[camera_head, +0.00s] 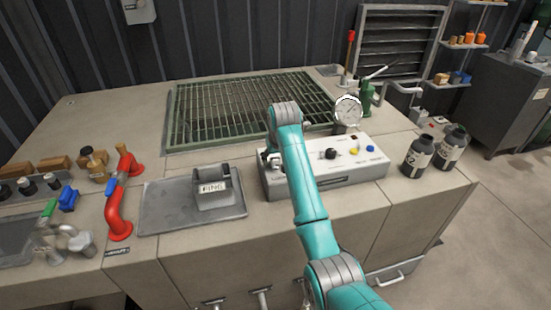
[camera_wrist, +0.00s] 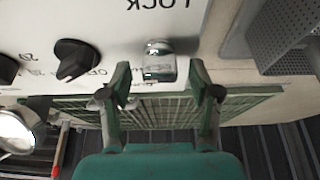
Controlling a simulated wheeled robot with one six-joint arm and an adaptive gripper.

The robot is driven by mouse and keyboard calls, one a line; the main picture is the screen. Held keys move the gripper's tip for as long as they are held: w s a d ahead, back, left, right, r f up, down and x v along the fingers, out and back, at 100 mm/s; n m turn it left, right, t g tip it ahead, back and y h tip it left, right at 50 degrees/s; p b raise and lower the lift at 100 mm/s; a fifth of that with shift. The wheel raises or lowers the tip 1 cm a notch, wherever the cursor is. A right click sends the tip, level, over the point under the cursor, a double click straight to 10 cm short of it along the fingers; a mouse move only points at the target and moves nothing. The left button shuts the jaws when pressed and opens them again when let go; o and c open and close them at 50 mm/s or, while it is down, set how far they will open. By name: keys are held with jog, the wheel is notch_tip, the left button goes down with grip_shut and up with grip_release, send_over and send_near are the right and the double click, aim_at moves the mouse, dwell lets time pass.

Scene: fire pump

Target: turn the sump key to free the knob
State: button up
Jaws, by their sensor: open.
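The sump key (camera_wrist: 160,62) is a small shiny metal piece on the white panel under upside-down "LOCK" lettering in the wrist view. My gripper (camera_wrist: 160,72) is open, with one green finger on each side of the key. I see a gap on both sides, and cannot tell how far down the fingers reach. A black knob (camera_wrist: 77,60) with a white mark sits left of the key, with another at the left edge. In the head view the white control box (camera_head: 350,175) is partly hidden by my arm; a black knob (camera_head: 330,153) shows right of it.
Behind the box is a green grating (camera_head: 235,105), with a gauge (camera_head: 348,110) at its right. Left of the box stands a grey angled block (camera_head: 213,187) on a plate. Red pipework (camera_head: 118,205) is further left; dark bottles (camera_head: 419,157) stand right.

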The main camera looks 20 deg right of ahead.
jog(key=shift+f, duration=0.1)
jog(key=c, duration=1.1)
jog(key=shift+c, duration=0.2)
jog(key=shift+n, duration=0.3)
jog(key=n+y, duration=0.1)
jog(key=n, duration=0.2)
jog(key=shift+d+n+y, duration=0.1)
jog(key=shift+n+y, duration=0.2)
jog(key=shift+n, duration=0.1)
jog(key=n, duration=0.2)
jog(key=n+g+y, duration=0.1)
jog(key=n, duration=0.1)
jog(key=shift+w+n+y, duration=0.15)
jog(key=shift+n+y, duration=0.15)
jog(key=n, duration=0.2)
jog(key=n+g+y, duration=0.1)
jog(key=n, duration=0.1)
jog(key=shift+d+g, duration=0.1)
jog(key=shift+g, duration=0.2)
jog(key=shift+w+n+g, duration=0.1)
jog(key=shift+n+g, duration=0.8)
jog(key=shift+n, duration=1.5)
